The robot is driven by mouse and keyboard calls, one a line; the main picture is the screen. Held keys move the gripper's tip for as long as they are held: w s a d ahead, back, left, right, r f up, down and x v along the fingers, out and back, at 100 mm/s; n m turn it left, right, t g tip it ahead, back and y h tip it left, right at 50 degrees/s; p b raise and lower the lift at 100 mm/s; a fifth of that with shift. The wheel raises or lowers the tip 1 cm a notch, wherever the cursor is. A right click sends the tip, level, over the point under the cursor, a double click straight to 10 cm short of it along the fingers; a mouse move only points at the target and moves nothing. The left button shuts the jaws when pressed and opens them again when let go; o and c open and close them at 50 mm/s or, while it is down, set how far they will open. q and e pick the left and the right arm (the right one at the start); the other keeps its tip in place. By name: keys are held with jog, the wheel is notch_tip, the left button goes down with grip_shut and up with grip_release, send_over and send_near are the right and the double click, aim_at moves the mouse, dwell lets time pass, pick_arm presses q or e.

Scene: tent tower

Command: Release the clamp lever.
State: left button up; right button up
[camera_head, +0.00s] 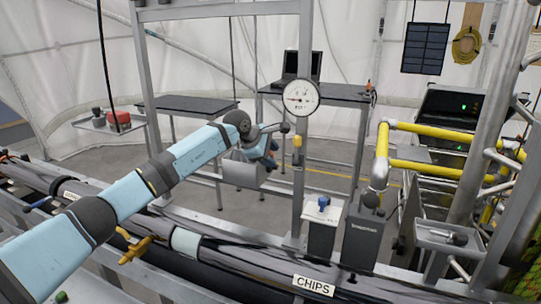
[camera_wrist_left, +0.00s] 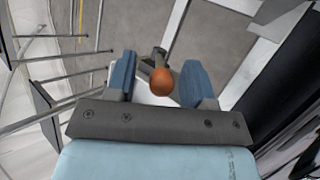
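An orange ball knob (camera_wrist_left: 162,82) on a dark stem shows in the left wrist view; it looks like the end of the clamp lever. My left gripper (camera_wrist_left: 158,76) has its two blue fingers apart, one on each side of the knob in this view. A gap shows at the left finger; the knob appears close to the right finger. I cannot tell whether it touches or how deep it sits. In the head view my left gripper (camera_head: 268,152) is beyond the pipe rail, left of the post; the knob is not clear there. My right gripper is out of view.
A pressure gauge (camera_head: 301,97) stands on the grey post beside the gripper. A dark pipe with a CHIPS label (camera_head: 314,285) crosses the front. Yellow-sleeved pipes (camera_head: 430,132) are at right. A dark-topped table (camera_head: 190,106) stands behind, with open floor around it.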

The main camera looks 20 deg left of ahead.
pick_arm(q)
jog(key=shift+s+a+r, duration=0.1)
jog(key=shift+s+r, duration=0.1)
jog(key=v, duration=1.3)
jog(key=shift+b, duration=0.4)
jog(key=shift+a, duration=0.1)
jog(key=shift+c, duration=0.2)
